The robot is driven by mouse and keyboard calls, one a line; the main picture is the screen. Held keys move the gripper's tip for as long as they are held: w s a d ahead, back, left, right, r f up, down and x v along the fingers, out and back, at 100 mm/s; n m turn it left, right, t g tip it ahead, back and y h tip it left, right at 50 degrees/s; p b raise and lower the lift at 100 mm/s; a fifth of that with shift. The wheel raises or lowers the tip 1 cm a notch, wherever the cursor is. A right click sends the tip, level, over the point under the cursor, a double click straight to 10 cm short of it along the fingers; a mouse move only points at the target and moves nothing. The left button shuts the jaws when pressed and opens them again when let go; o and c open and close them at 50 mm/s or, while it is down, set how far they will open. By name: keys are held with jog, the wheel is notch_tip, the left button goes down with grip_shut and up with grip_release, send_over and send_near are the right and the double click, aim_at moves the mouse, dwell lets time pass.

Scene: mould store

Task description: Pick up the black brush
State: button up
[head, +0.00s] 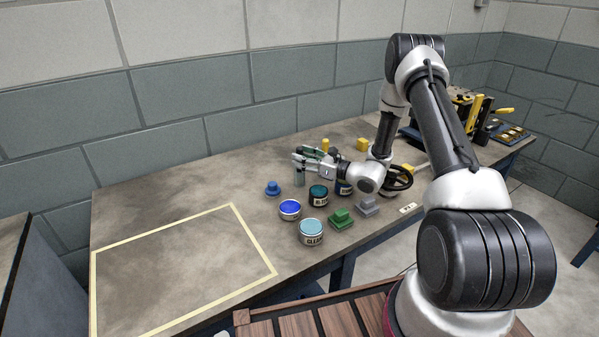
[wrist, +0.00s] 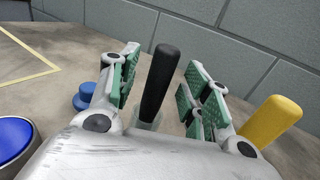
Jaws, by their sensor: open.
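The black brush (wrist: 162,78) shows in the wrist view as an upright, slightly tilted black handle. It stands between the two green-padded fingers of my gripper (wrist: 163,68), with a gap on each side. Its lower end goes down behind the gripper body, where a pale, partly hidden piece shows. My gripper (head: 313,160) is open. In the head view it reaches left over the table, and I cannot make out the brush there.
A yellow handle (wrist: 270,122) stands just right of the gripper. The taped area (head: 255,240) at left is clear.

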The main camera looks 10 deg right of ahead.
jog(key=shift+x, duration=0.9)
grip_shut()
